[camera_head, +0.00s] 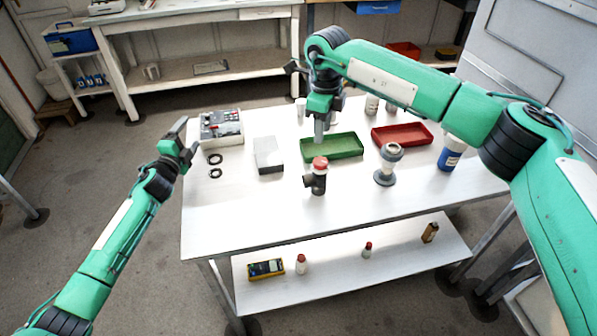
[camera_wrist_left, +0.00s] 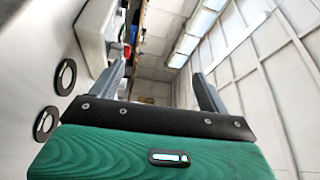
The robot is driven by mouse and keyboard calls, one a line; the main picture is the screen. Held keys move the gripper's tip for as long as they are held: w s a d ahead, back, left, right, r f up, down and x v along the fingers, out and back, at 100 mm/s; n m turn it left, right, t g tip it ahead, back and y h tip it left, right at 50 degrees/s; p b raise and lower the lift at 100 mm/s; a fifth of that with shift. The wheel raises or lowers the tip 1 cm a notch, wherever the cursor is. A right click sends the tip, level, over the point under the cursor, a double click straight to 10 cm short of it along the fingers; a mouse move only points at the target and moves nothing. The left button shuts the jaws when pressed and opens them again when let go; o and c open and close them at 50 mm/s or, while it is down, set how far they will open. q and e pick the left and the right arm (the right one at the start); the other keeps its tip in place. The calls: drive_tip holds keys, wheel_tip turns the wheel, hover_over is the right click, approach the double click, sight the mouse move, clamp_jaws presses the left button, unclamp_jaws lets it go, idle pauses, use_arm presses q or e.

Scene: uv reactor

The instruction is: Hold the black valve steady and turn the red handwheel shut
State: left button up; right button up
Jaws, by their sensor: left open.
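The black valve (camera_head: 318,184) stands upright on the white table near its front edge, with the red handwheel (camera_head: 320,163) on top. My right gripper (camera_head: 319,138) points down just above and behind the handwheel, apparently not touching it. Its fingers are seen edge-on, so its opening is unclear. My left gripper (camera_head: 187,140) is off the table's left edge, well away from the valve. In the left wrist view its two fingers (camera_wrist_left: 160,78) are spread apart with nothing between them. The valve is not visible in that view.
Two black rings (camera_head: 215,166), a grey block (camera_head: 268,154) and an instrument box (camera_head: 221,127) lie on the table's left part. Green (camera_head: 332,148) and red (camera_head: 402,134) trays lie behind the valve. A grey-and-beige fitting (camera_head: 388,164) stands to its right. The front left tabletop is clear.

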use_arm(q)
drive_tip(key=d+r+m+h, duration=0.25)
drive_tip(key=d+m, duration=0.35)
drive_tip(key=d, duration=0.3)
drive_tip(key=m+g+h, duration=0.4)
drive_tip(key=m+h, duration=0.2)
drive_tip(key=m, duration=1.3)
hover_over(308, 186)
drive_tip(key=v, duration=0.4)
drive_tip(key=f, duration=0.7)
drive_tip(key=shift+w+f, duration=0.2)
drive_tip(key=shift+d+f, duration=0.25)
drive_tip(key=shift+f, duration=0.1)
drive_tip(key=shift+a+f, duration=0.1)
drive_tip(key=shift+f, duration=0.55)
drive_tip(key=shift+w+f, duration=0.2)
drive_tip(key=shift+w, duration=0.05)
drive_tip(key=x, duration=0.7)
